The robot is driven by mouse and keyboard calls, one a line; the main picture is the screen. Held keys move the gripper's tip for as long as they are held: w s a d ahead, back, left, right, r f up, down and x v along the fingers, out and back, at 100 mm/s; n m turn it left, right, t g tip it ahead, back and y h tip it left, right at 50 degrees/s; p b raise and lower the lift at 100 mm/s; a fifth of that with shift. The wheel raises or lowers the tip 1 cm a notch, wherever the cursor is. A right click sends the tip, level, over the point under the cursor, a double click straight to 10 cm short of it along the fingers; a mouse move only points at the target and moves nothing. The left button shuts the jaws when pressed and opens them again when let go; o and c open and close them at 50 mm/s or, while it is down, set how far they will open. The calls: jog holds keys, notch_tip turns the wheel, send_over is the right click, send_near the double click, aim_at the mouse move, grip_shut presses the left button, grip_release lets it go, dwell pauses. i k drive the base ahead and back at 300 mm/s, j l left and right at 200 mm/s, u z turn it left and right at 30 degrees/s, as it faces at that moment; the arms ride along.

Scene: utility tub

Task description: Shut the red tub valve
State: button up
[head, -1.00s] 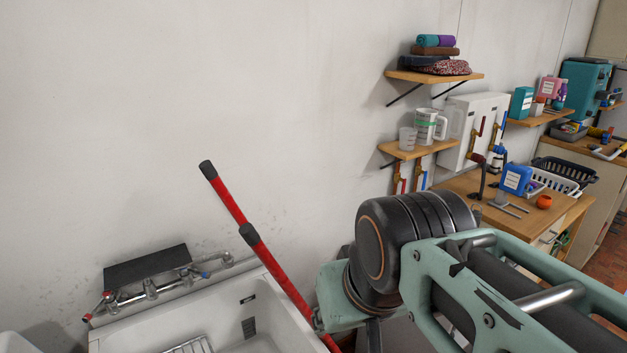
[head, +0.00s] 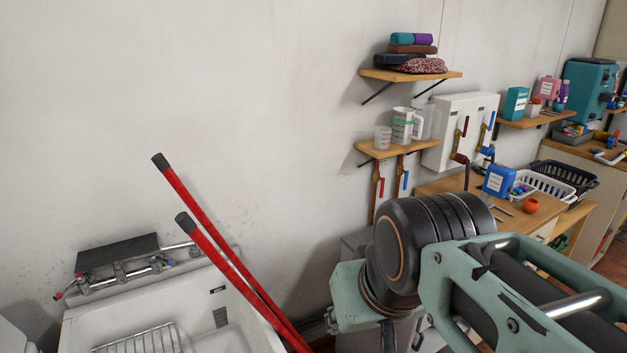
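The white utility tub (head: 188,305) is at the lower left in the head view, cut off by the bottom edge. A metal tap bar runs along its back edge. A small red valve handle (head: 58,296) sits at the bar's left end, and a blue one (head: 169,263) sits further right. The red handle is small here, and I cannot tell whether it is open or shut. My arm crosses the lower right, but my gripper is out of view.
Two red poles (head: 215,228) with black tips lean beside the tub, between it and my arm. A wire rack (head: 140,340) lies in the tub. Wall pipes with red (head: 379,187) and blue levers hang below a shelf (head: 398,151). A cluttered wooden bench (head: 455,184) stands at the right.

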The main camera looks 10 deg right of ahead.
aim_at(383, 179)
jog(key=k+l, duration=0.1)
jog(key=l, duration=0.7)
jog(key=i+l, duration=0.1)
jog(key=l, duration=0.3)
jog(key=i+l, duration=0.1)
jog(key=l, duration=0.25)
jog(key=i+l+u, duration=0.1)
jog(key=i+l, duration=0.65)
jog(key=i, duration=0.05)
